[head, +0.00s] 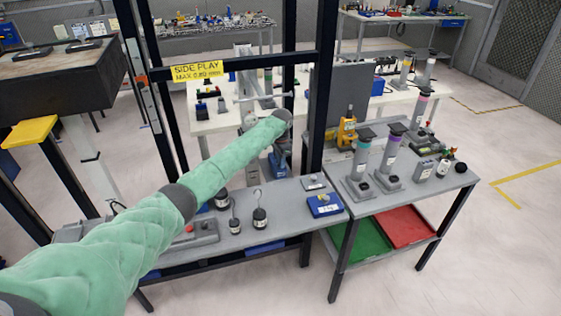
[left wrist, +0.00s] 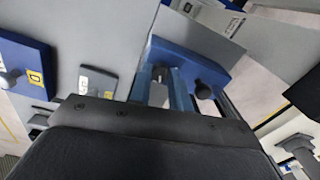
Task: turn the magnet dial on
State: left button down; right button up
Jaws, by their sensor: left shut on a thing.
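In the left wrist view a blue block (left wrist: 210,66) lies just ahead of my left gripper (left wrist: 188,88). A small dark knob (left wrist: 203,91), which looks like the magnet dial, shows at its face between the fingers. The fingers are closed in on it; the exact contact is partly hidden. In the head view my green-sleeved left arm reaches to a blue device (head: 281,163) behind the near bench. The sleeve's end covers most of the gripper there. Which way the dial points cannot be read. My right gripper is in neither view.
A black frame with a yellow "SIDE PLAY" sign (head: 195,71) stands around the reaching arm. Hook weights (head: 260,217) and a blue box (head: 325,206) sit on the near bench. Columns (head: 361,155) and small devices crowd the right cart. The floor at right is clear.

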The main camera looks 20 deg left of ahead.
pick_arm(q)
jog(key=shift+m, duration=1.7)
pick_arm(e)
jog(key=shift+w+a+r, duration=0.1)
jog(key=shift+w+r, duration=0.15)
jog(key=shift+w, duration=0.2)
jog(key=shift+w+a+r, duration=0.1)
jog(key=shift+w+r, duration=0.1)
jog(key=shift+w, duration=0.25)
pick_arm(q)
jog(key=shift+m, duration=0.3)
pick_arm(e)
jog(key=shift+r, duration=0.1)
pick_arm(q)
jog(key=shift+a, duration=0.1)
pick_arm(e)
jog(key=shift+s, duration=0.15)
pick_arm(q)
jog(key=c, duration=1.3)
grip_release()
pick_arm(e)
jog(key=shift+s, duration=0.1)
pick_arm(q)
jog(key=shift+r, duration=0.1)
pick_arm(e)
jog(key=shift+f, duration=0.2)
